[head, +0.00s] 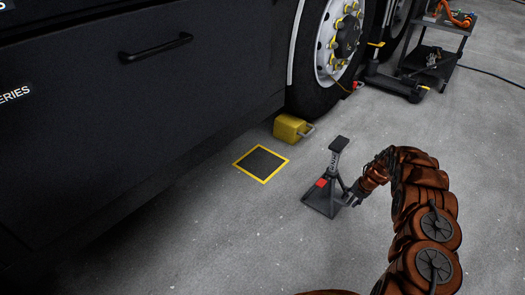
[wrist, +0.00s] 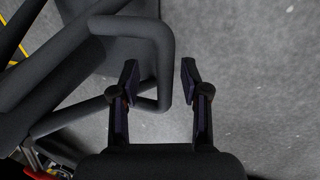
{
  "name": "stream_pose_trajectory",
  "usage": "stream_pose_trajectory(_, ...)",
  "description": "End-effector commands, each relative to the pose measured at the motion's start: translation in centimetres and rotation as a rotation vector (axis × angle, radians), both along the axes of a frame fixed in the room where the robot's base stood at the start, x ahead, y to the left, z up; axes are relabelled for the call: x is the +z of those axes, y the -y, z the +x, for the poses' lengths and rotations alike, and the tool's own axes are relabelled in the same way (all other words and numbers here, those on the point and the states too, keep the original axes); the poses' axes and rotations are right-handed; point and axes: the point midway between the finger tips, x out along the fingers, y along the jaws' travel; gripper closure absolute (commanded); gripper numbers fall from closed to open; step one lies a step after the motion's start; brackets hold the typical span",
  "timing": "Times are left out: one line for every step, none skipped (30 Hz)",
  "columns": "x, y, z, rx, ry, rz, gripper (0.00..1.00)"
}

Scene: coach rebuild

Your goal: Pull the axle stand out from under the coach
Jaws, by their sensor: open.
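The dark axle stand (head: 334,163) stands upright on the grey floor, in the open beside the coach (head: 150,90). It has a flat top, spread legs and a red part low on its left. My gripper (head: 353,195) is low at the stand's right side, small and dark in the head view. In the wrist view my gripper (wrist: 160,80) is open. A bar of the stand's loop handle (wrist: 165,60) shows between its two fingers. I cannot tell whether either finger touches it. The stand's top is not clear in the wrist view.
A yellow-bordered dark square (head: 261,164) lies on the floor left of the stand. A yellow wheel chock (head: 289,128) sits by the coach wheel (head: 335,45). A floor jack (head: 395,82) and a cart (head: 440,45) stand behind.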

Motion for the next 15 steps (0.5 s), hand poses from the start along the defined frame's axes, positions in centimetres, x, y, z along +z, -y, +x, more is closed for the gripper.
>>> stream_pose_trajectory(0.0,0.0,0.0,-0.001,0.000,0.000,0.54)
stream_pose_trajectory(0.0,0.0,0.0,-0.001,0.000,0.000,0.54)
stream_pose_trajectory(0.0,0.0,0.0,-0.001,0.000,0.000,0.54)
stream_pose_trajectory(0.0,0.0,0.0,-0.001,0.000,0.000,0.54)
stream_pose_trajectory(0.1,0.1,0.0,-0.001,0.000,0.000,0.54)
stream_pose_trajectory(0.1,0.1,0.0,-0.001,0.000,0.000,0.54)
stream_pose_trajectory(0.2,0.1,-0.1,-0.001,0.000,0.000,0.54)
stream_pose_trajectory(0.3,0.1,-0.1,-0.001,0.000,0.000,0.54)
stream_pose_trajectory(0.5,0.2,-0.1,-0.002,0.000,0.000,0.54)
stream_pose_trajectory(0.7,0.2,-0.2,-0.002,0.000,0.000,0.54)
stream_pose_trajectory(0.8,0.3,-0.2,-0.002,0.000,0.000,0.54)
stream_pose_trajectory(1.1,0.3,-0.3,-0.002,-0.001,0.001,0.54)
stream_pose_trajectory(1.3,0.3,-0.3,-0.002,-0.001,0.001,0.54)
stream_pose_trajectory(1.4,0.4,-0.4,-0.002,-0.001,0.001,0.54)
stream_pose_trajectory(1.7,0.4,-0.4,-0.002,-0.001,0.001,0.54)
